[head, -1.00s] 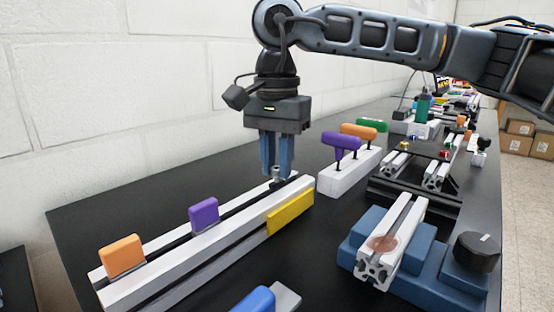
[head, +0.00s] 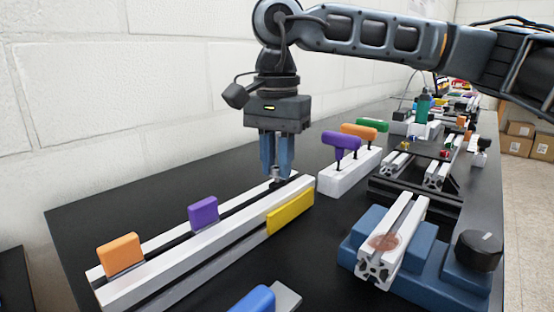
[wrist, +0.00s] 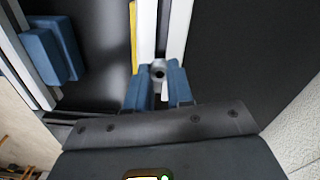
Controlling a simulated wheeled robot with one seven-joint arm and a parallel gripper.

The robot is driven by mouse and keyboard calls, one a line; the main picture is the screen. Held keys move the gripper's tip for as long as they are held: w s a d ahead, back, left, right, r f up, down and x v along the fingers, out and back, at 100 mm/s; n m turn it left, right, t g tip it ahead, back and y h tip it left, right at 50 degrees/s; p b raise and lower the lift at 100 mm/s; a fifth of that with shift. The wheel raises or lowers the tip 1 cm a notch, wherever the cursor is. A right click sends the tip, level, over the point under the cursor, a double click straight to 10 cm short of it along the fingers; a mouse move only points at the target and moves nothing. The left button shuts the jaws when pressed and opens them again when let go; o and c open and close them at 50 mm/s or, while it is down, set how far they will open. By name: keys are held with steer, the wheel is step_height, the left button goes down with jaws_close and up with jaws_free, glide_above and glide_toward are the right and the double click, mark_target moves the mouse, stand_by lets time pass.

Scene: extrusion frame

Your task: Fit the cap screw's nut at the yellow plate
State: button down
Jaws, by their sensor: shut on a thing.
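The cap screw (wrist: 158,72), a grey cylinder with a dark socket in its top, is held upright between the blue fingers of my gripper (head: 276,176). In the wrist view my gripper (wrist: 158,92) is shut on it, over the slot of the long rail. The rail (head: 150,285) is a pale extrusion with dark slots. The yellow plate (head: 290,212) is on the rail's near side face, close to the gripper; it also shows in the wrist view (wrist: 133,35). The nut is not distinguishable; the screw's lower end is hidden at the slot.
A purple block (head: 203,214) and an orange block (head: 121,254) stand on the rail to the left. A white holder (head: 345,176) with coloured-handled keys stands right of the gripper. A blue fixture (head: 425,262) with a short extrusion is at front right.

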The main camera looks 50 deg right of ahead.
steer(key=shift+f+b, duration=0.95)
steer(key=shift+f, duration=0.1)
steer(key=c, duration=0.9)
jaws_free()
step_height(320, 180, up, 8)
steer(key=shift+f+p, duration=0.1)
steer(key=shift+p, duration=0.4)
